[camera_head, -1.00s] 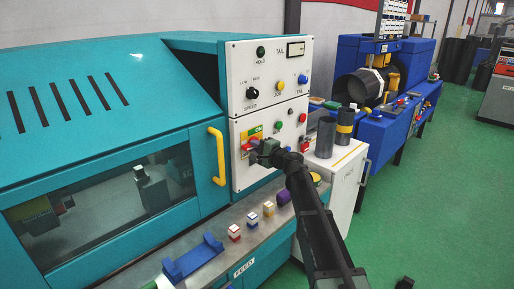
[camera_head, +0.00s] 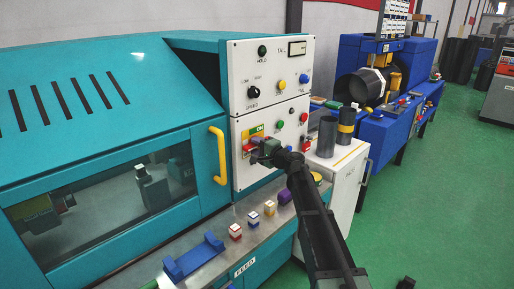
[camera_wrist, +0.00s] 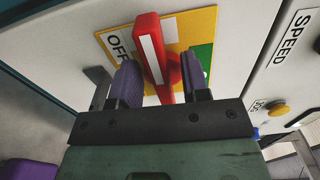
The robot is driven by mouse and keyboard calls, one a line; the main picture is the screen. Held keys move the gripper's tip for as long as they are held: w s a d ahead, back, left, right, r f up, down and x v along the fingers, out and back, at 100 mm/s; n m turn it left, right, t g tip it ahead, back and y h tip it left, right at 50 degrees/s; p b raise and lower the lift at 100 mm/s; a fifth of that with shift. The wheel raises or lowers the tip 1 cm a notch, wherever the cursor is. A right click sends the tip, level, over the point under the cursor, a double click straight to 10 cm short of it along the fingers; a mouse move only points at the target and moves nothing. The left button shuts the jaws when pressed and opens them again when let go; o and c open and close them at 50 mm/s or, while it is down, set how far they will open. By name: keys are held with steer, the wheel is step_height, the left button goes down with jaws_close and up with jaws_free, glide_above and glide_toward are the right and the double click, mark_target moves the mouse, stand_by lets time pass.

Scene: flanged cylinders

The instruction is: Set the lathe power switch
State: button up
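The lathe power switch has a red handle (camera_wrist: 154,58) with a white stripe. It sits on a yellow and green plate (camera_wrist: 193,23) marked OFF on the yellow side in the wrist view. In the head view the plate (camera_head: 257,129) shows ON at its top, on the lower white control panel. My gripper (camera_wrist: 161,82) is open, with one purple-grey finger on each side of the red handle. Whether either finger touches the handle I cannot tell. In the head view my gripper (camera_head: 260,151) is in front of the switch and hides part of it.
Other knobs and buttons surround the switch, including a green button (camera_head: 280,125) and a black speed knob (camera_head: 253,93). A yellow door handle (camera_head: 217,156) stands out to the left. Small blocks and a blue holder (camera_head: 194,257) are on the ledge below.

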steer(key=v, duration=1)
steer(key=shift+s+d, duration=0.25)
steer(key=shift+s, duration=0.05)
steer(key=s+a+f+n+g+h, duration=0.1)
steer(key=s+f+n+g+h, duration=0.1)
steer(key=s+f+n+g, duration=0.5)
steer(key=s+a+f+n+g+h, duration=0.1)
steer(key=s+a+f+g+h, duration=0.3)
steer(key=s, duration=0.6)
steer(key=s+d+f+n+g+h+p, duration=0.1)
steer(key=s+d+f+h, duration=0.1)
steer(key=s, duration=0.6)
steer(key=s+d+f+n+g+h+p, duration=0.1)
steer(key=s+d+h, duration=0.2)
steer(key=s, duration=0.5)
steer(key=shift+d+f+g+h, duration=0.3)
steer(key=shift+d+f+g, duration=0.1)
steer(key=shift+d, duration=0.45)
